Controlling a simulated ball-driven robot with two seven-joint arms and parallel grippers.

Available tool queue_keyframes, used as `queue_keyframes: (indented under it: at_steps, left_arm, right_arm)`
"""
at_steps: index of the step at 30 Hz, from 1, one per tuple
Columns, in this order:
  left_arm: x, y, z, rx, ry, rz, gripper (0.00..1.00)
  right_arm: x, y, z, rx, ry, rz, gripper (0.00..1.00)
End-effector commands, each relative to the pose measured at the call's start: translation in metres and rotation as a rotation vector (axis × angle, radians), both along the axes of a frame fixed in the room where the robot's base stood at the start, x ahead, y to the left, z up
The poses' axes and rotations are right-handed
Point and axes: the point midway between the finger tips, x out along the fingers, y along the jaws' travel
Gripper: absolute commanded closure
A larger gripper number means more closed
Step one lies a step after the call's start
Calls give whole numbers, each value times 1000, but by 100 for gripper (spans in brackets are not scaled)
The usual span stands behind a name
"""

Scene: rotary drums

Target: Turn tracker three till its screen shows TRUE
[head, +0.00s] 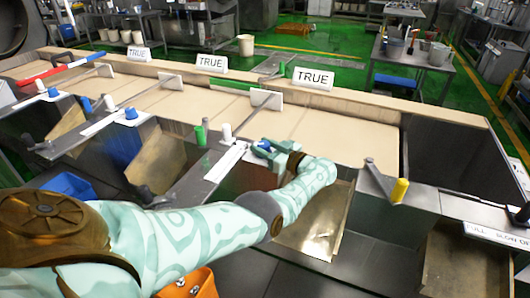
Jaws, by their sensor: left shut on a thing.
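Three white signs stand along the back ledge, and each reads TRUE: the left sign (139,54), the middle sign (212,63) and the right sign (313,78). No number shows on them, so I cannot tell by label which is tracker three. My left gripper (266,147) is at the front rail below the right sign. It is shut on what looks like a blue knob (264,144), mostly hidden by the fingers. Similar blue knobs stand on the rails to the left, one of them a middle knob (131,113). My right gripper is out of view.
A green peg (200,137) and a white peg (225,132) stand left of my gripper. A crank with a yellow handle (400,190) is to the right. A long rod ends at a white block (266,99). Open bins lie below the rails.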

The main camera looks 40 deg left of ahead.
Motion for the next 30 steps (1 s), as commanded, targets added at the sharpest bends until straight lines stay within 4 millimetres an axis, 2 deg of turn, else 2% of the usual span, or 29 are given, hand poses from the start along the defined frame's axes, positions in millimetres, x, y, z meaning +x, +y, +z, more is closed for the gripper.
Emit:
queue_keyframes:
  at_steps: [14,15,17,18,26,30]
  left_arm:
    - [0,1,1,1,0,16,84]
    - [0,1,1,1,0,16,59]
    - [0,1,1,1,0,15,42]
    - [0,1,1,1,0,15,40]
    - [0,-1,1,1,0,15,40]
    - [2,-15,0,-2,0,12,40]
  right_arm:
    - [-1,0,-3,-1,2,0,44]
    - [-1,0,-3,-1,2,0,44]
    - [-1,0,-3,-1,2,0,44]
    - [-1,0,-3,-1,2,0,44]
    - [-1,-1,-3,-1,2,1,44]
    - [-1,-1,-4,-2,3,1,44]
